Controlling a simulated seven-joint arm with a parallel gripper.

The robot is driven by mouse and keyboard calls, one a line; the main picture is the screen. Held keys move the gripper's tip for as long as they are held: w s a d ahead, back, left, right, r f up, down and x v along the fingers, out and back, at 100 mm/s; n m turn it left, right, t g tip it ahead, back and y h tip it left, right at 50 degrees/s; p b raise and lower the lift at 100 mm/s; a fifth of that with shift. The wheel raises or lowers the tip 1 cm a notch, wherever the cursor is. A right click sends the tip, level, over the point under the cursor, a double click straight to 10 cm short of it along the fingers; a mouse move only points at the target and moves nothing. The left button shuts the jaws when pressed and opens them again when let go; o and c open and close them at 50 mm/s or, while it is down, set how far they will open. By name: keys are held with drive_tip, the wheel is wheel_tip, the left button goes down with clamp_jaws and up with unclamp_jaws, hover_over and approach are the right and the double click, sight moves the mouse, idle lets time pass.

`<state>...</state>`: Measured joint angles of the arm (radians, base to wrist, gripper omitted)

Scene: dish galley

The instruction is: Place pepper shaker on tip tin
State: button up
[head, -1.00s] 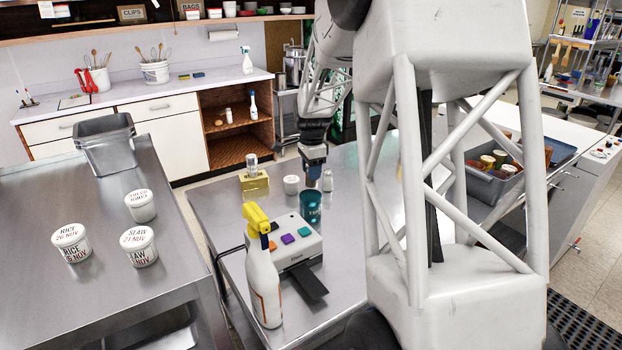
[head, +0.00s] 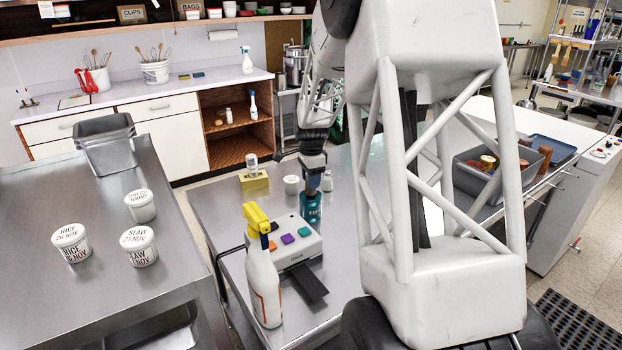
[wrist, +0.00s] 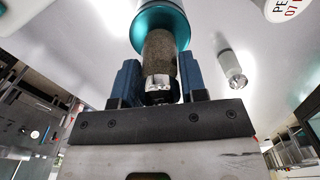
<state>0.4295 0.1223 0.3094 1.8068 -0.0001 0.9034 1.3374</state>
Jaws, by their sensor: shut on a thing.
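The teal tip tin (head: 310,216) stands on the steel table in the head view, with part of its lettering showing. My gripper (head: 312,184) points down right above it. In the wrist view, the blue fingers of my gripper (wrist: 157,75) are shut on the pepper shaker (wrist: 160,54), dark-filled with a shiny metal end. The shaker's far end lies against the teal tin (wrist: 178,24) in the picture; I cannot tell if they touch. My gripper mostly hides the shaker in the head view.
A clear-and-white shaker (head: 327,181) stands close behind the tin. A white device with coloured buttons (head: 302,247) and a yellow-topped spray bottle (head: 263,285) stand in front.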

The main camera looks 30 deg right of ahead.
drive_tip(key=shift+f, duration=0.15)
drive_tip(key=o, duration=1)
drive_tip(key=shift+c, duration=0.2)
wheel_tip(320, 180, up, 12)
drive_tip(key=shift+r, duration=0.15)
idle(0.9)
